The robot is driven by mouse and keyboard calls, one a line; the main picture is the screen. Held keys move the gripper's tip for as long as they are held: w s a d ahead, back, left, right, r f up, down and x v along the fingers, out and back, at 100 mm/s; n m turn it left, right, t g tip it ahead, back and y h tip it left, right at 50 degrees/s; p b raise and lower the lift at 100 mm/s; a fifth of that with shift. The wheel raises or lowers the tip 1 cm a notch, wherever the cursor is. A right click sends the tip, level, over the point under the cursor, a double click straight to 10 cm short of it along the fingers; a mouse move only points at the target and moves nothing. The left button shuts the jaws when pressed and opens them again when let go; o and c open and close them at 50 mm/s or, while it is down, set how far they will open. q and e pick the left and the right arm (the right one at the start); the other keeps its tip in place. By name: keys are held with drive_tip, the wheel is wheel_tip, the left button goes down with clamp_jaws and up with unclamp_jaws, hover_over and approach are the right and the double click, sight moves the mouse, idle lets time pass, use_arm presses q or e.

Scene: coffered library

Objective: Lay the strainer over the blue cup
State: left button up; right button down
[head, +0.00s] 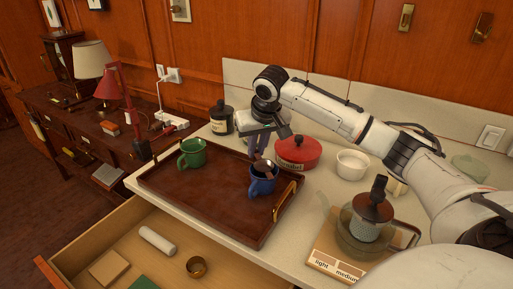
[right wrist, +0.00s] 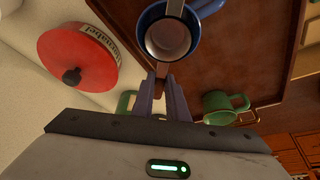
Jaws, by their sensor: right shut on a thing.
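The blue cup (head: 262,184) stands upright on the right part of the brown tray, and its blue rim also shows in the right wrist view (right wrist: 208,8). My right gripper (head: 259,154) is shut on the handle of the strainer (head: 265,167), as the right wrist view (right wrist: 161,84) shows. The strainer's round bowl (right wrist: 168,38) is over the cup's mouth in that view. I cannot tell whether it rests on the rim or hangs just above it. My left gripper is not in view.
The brown tray (head: 219,192) also holds a green cup (head: 192,153). A glass pot (head: 365,228) stands at right. An open drawer (head: 120,238) lies below.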

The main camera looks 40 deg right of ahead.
drive_tip(key=shift+f, duration=0.35)
idle(0.3)
drive_tip(key=c, duration=1.7)
unclamp_jaws()
drive_tip(key=shift+o, duration=0.2)
drive_tip(key=v, duration=1)
drive_tip(key=shift+s+r, duration=0.1)
drive_tip(key=shift+s, duration=0.05)
